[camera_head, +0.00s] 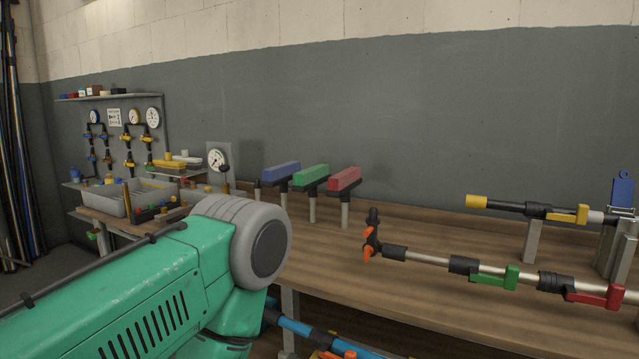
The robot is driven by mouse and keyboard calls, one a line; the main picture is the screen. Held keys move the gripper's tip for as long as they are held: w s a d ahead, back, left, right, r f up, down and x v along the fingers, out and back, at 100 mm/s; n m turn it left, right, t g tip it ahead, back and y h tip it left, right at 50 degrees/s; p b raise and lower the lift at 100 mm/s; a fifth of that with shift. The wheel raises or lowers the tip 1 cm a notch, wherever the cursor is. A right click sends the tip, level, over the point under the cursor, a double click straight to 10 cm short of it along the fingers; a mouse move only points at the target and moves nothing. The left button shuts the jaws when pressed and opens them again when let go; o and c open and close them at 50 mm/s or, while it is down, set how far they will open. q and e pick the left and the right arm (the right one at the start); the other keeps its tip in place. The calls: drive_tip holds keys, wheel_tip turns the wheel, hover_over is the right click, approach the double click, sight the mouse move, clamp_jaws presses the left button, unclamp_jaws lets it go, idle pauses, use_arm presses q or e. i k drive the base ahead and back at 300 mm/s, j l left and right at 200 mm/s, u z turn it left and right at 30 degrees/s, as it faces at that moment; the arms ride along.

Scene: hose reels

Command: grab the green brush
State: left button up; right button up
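The green brush (311,176) stands on a grey post at the back of the wooden workbench, in the middle of the head view. It sits between a blue brush (281,171) on its left and a red brush (345,179) on its right, each on its own post. My green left arm with a grey round joint comes in from the lower left, in front of the bench. Its gripper is not visible. My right gripper is not in view. Nothing is seen touching the green brush.
A pipe (430,259) with green and red valve handles runs above the bench (400,312) at right; a yellow-ended pipe (505,206) lies behind it. A grey tray (108,203) and gauges are at left. A blue pipe (300,327) shows low at the front.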

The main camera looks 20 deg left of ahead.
sight(308, 180)
drive_tip(key=j+z, duration=0.1)
drive_tip(key=z, duration=0.65)
drive_tip(key=j+z, duration=0.25)
drive_tip(key=j, duration=0.15)
drive_tip(key=k+j+z, duration=0.1)
drive_tip(key=j+z, duration=0.15)
drive_tip(key=j, duration=0.15)
drive_tip(key=k+j+z, duration=0.1)
drive_tip(key=j+z, duration=0.15)
drive_tip(key=j, duration=0.15)
drive_tip(key=k+j+z, duration=0.35)
drive_tip(key=j+z, duration=0.15)
drive_tip(key=j, duration=0.2)
